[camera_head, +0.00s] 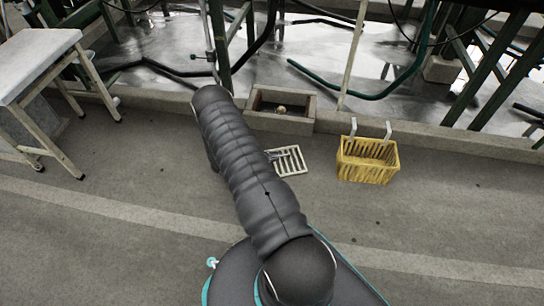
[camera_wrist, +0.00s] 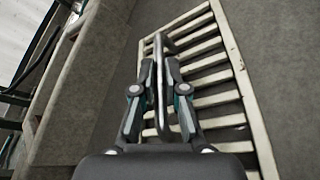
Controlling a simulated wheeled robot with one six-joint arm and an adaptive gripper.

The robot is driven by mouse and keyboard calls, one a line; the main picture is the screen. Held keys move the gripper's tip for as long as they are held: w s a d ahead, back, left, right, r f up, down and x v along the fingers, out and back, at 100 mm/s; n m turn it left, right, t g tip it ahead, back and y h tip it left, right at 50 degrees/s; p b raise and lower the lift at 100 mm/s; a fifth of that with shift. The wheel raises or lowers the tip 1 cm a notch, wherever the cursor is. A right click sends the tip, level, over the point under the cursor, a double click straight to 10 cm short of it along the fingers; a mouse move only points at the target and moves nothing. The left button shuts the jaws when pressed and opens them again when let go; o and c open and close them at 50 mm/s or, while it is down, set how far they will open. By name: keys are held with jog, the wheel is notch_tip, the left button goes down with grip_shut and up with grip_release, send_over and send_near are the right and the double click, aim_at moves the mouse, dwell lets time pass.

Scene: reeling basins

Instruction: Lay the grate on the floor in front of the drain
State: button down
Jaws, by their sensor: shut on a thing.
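The grate (camera_head: 293,162) is a cream slatted panel at the floor just in front of the drain box, a little to its right. In the wrist view the grate (camera_wrist: 241,76) fills the right half, with its slats running across. My gripper (camera_wrist: 160,64) is shut on the grate's thin metal handle, which passes between the fingers. I cannot tell whether the grate touches the floor or hangs slightly above it. The drain (camera_head: 281,124) is an open concrete box with a small pale object inside. My arm hides most of the gripper in the head view.
A yellow basket (camera_head: 367,168) with two pale hooks stands right of the grate. A low concrete kerb (camera_head: 440,149) runs behind, with wet floor and green frames beyond. A white-topped table (camera_head: 38,60) stands at left. Floor between grate and basket is clear.

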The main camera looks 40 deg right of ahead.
jog(key=c, duration=1.2)
grip_release()
